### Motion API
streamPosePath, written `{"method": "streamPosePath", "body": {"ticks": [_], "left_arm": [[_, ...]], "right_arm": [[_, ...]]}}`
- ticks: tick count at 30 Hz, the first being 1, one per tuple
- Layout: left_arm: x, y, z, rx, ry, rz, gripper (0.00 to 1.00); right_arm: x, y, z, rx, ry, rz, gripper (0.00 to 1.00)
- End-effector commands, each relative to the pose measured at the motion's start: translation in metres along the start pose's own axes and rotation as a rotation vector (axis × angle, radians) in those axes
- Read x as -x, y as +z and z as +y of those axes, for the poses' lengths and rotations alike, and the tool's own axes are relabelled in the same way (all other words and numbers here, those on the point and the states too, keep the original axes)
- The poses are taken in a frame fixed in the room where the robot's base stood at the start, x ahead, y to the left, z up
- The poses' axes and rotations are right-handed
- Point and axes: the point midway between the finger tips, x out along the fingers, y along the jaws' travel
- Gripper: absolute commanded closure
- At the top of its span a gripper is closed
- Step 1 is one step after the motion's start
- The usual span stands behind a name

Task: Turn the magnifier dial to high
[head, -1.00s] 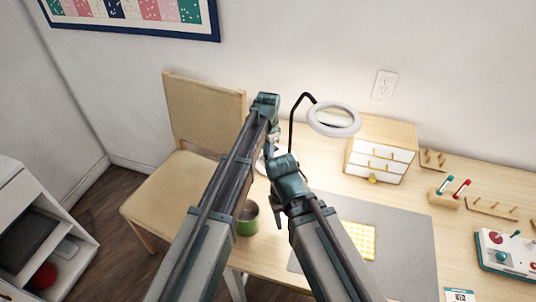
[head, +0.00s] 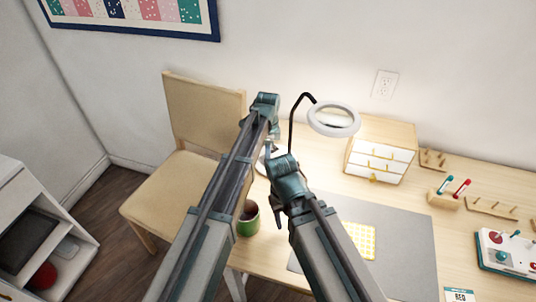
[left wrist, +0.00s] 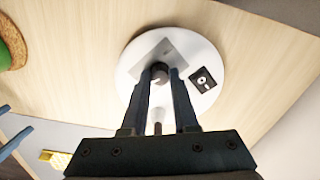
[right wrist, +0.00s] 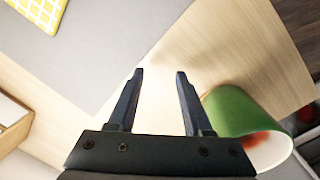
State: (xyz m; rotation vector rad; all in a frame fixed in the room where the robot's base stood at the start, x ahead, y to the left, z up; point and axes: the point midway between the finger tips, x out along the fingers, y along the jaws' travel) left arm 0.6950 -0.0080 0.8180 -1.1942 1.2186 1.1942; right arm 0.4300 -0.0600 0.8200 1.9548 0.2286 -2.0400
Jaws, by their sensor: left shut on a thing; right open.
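The magnifier lamp has a white ring head (head: 334,119) on a thin black bent arm at the back of the desk. Its round white base (left wrist: 205,52) fills the middle of the left wrist view, with a small black-and-white marked plate (left wrist: 203,80) on it. The dark dial (left wrist: 160,69) sits on the base between the fingertips of my left gripper (left wrist: 161,76), which is shut on it. In the head view my arms hide most of the base and the dial. My right gripper (right wrist: 160,73) is open and empty above the desk.
A green cup (head: 248,219) stands close beside my right gripper. A grey mat (head: 400,245) with a yellow patterned cloth (head: 359,240) lies in front. A small drawer box (head: 380,150) stands right of the lamp. A chair (head: 170,190) is at the left.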

Motion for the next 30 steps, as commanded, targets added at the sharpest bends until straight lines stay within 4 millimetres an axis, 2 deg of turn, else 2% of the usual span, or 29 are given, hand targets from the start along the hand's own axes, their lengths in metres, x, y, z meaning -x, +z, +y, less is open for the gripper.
{"method": "streamPosePath", "body": {"ticks": [13,14,18,30], "left_arm": [[-0.0001,0.0001,0.0002,-0.009,0.0,0.0,1.0],[-0.0001,0.0001,0.0002,-0.009,0.0,0.0,0.67],[0.0,0.0001,0.0001,-0.008,0.0,0.0,0.42],[0.0028,0.0,0.0001,-0.007,0.0,0.0,0.42]], "right_arm": [[-0.0001,0.0,0.0,0.0,0.0,0.0,0.5],[-0.0001,0.0,0.0,0.0,0.0,0.0,0.5],[0.0,0.0,0.0,0.0,0.0,0.0,0.5],[0.0028,0.0002,0.0003,0.0,0.0,0.0,0.5]]}}
